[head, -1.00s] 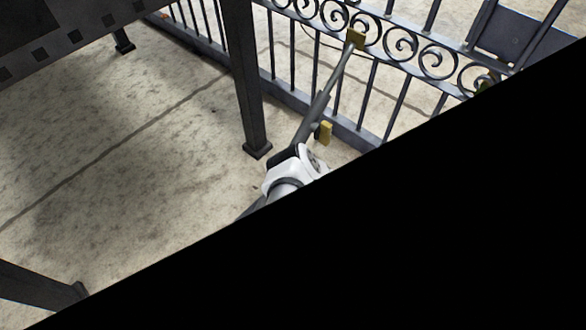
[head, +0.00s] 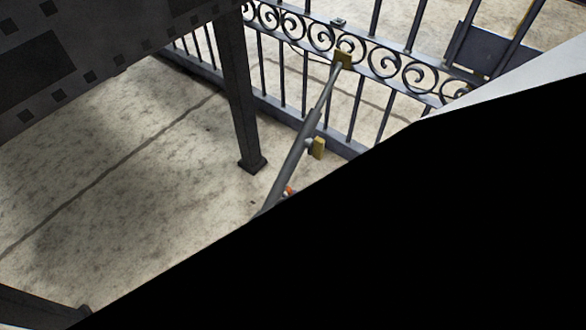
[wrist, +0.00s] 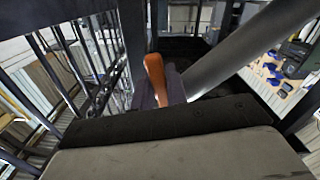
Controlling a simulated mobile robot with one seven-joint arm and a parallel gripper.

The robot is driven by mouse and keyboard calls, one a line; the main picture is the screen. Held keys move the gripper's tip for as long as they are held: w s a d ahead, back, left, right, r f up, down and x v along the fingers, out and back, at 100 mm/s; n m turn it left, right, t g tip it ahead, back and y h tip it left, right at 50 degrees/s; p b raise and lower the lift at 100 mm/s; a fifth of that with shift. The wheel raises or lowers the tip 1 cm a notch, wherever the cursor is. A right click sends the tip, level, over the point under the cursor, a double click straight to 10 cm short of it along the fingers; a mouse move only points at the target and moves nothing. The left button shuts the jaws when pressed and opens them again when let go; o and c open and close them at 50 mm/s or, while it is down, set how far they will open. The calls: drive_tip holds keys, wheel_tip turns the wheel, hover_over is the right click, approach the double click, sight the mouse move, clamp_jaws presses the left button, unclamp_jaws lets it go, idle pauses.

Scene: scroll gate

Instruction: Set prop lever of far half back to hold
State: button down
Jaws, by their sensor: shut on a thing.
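The prop lever is an orange handle (wrist: 155,78) that stands up in the middle of the wrist view, beside the grey strut tube (wrist: 240,55). My gripper (wrist: 165,98) shows as dark pads in the wrist view and is shut on this lever; the grip itself is partly hidden. My gripper does not show in the head view.
A dark post (head: 240,100) and a dark panel (head: 80,60) stand left of the gate. The paved floor (head: 120,170) is open at left. Black hides the lower right of the head view.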

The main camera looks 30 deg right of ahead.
drive_tip(key=shift+s+a+m, duration=0.1)
drive_tip(key=shift+a+m, duration=0.1)
drive_tip(key=shift+m, duration=0.3)
drive_tip(key=c, duration=1.4)
unclamp_jaws()
drive_tip(key=shift+f, duration=0.1)
